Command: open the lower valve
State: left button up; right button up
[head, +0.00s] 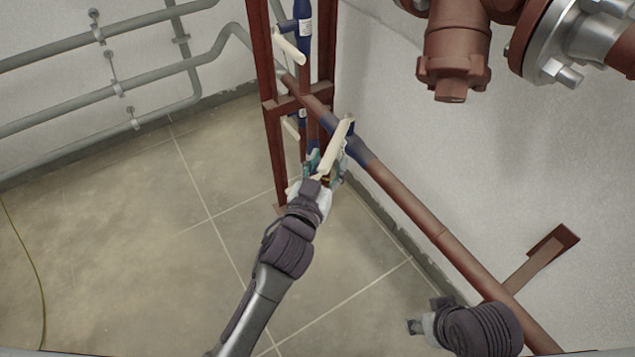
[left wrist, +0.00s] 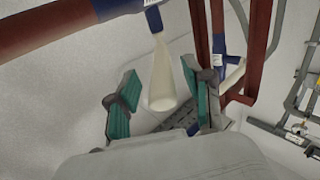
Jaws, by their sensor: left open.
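A valve with a long cream handle (head: 336,147) sits on a blue section (head: 357,150) of the red-brown sloping pipe. My left gripper (head: 322,172) is at this handle in the head view, partly hidden by it and by my wrist. In the left wrist view, the cream handle (left wrist: 163,78) hangs from the blue pipe part and reaches down between the two teal fingers (left wrist: 164,103). The fingers are apart, with a gap on each side of the handle. My right gripper (head: 424,325) shows only in part at the lower right, away from the valve.
Another cream-handled blue valve (head: 290,46) is higher on the red frame (head: 268,95). A further cream handle (head: 290,128) is behind the frame. The sloping pipe (head: 430,222) runs along the white wall to the lower right.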

pick_arm(q)
jog(key=v, duration=0.9)
jog(key=shift+c, duration=0.2)
